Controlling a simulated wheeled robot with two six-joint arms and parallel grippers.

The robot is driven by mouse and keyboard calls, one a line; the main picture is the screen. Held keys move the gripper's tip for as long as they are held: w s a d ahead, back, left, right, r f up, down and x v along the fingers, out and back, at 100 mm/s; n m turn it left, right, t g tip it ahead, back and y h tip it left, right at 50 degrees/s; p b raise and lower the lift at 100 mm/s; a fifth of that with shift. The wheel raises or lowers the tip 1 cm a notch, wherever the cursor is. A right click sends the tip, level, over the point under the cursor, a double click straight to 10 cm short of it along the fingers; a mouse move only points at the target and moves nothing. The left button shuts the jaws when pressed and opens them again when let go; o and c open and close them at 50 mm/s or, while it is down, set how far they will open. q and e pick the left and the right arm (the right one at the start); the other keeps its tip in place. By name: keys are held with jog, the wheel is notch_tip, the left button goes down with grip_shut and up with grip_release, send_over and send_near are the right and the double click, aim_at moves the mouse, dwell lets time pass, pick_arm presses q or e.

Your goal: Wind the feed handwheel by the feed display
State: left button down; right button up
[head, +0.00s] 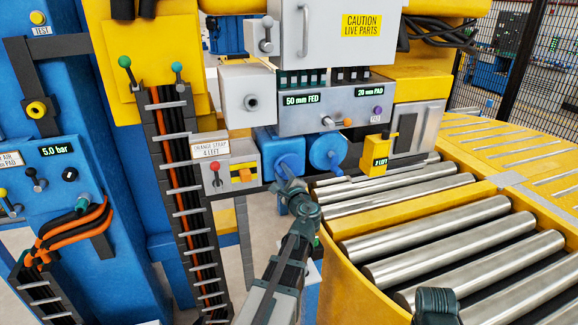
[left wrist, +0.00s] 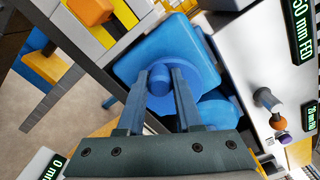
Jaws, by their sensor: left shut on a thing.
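The feed display (head: 301,100) reads "50 mm FED" on a grey panel and also shows in the left wrist view (left wrist: 302,32). Below it is a blue round handwheel (head: 291,162) on a blue housing. In the left wrist view this wheel (left wrist: 185,62) has a blue knob (left wrist: 160,76) on its face. My left gripper (left wrist: 160,84) is shut on that knob, one finger on each side. In the head view, the left gripper (head: 287,178) partly covers the wheel. A second blue wheel (head: 327,151) is to the right.
A "CHANGE STRAP 4 LEFT" box (head: 228,167) with a red knob is left of the wheel. Steel rollers (head: 440,228) in a yellow frame fill the lower right. A cable ladder (head: 180,190) stands left.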

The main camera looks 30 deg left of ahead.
aim_at(285, 161)
pick_arm(q)
jog(key=shift+w+d+r+m+p, duration=0.1)
jog(key=shift+r+m+p, duration=0.35)
jog(key=shift+m, duration=0.55)
jog(key=shift+w+d+r+m, duration=0.1)
jog(key=shift+r+m, duration=0.05)
jog(key=shift+m, duration=0.55)
jog(key=shift+w+d+r+m, duration=0.1)
jog(key=shift+m, duration=0.6)
jog(key=shift+p, duration=0.3)
jog(key=shift+w+d+r+m+p, duration=0.15)
jog(key=shift+r+m+p, duration=0.2)
jog(key=shift+m, duration=0.65)
jog(key=shift+w+d+r+m, duration=0.1)
jog(key=shift+m, duration=0.6)
jog(key=shift+w+d+r+m, duration=0.1)
jog(key=shift+m, duration=0.6)
